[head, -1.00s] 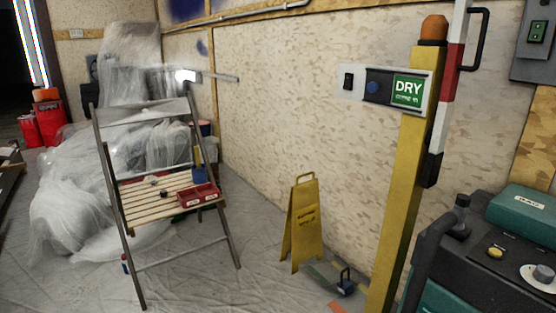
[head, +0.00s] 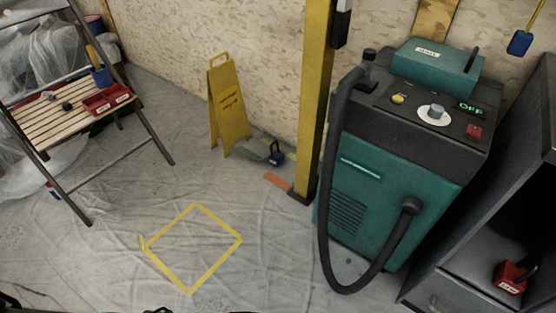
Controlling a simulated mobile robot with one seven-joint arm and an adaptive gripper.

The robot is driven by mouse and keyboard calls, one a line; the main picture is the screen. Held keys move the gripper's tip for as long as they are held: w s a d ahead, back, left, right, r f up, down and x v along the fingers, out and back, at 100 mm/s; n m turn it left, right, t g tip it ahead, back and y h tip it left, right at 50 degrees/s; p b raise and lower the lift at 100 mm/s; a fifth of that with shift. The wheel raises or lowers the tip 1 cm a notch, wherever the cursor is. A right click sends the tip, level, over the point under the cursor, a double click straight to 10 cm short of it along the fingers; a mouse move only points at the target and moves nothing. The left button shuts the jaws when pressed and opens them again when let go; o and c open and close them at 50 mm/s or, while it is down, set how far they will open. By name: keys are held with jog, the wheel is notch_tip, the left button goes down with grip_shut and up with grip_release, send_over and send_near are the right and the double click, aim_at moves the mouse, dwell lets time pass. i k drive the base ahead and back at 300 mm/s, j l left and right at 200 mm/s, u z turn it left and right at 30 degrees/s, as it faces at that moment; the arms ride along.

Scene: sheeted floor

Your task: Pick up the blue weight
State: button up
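The blue weight (head: 277,153) is a small dark-blue block with a handle. It stands upright on the sheeted floor, between the yellow wet-floor sign (head: 229,108) and the foot of the yellow post (head: 314,110). A flat grey-green piece and an orange strip lie on the floor close to it. My gripper cannot be made out; only small dark slivers show at the bottom edge of the head view, and I cannot tell what they are.
A yellow taped square (head: 238,240) marks open floor in front. A teal machine (head: 385,200) with a black hose (head: 324,220) stands right of the post. A dark cabinet (head: 443,292) at right holds a red weight (head: 510,277).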

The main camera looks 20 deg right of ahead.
aim_at(276, 158)
jog(key=i+z, duration=0.25)
jog(key=i, duration=0.3)
jog(key=i+z, duration=0.2)
jog(key=i, duration=0.4)
jog(key=i+j+z, duration=0.25)
jog(key=i, duration=0.3)
jog(key=l, duration=0.1)
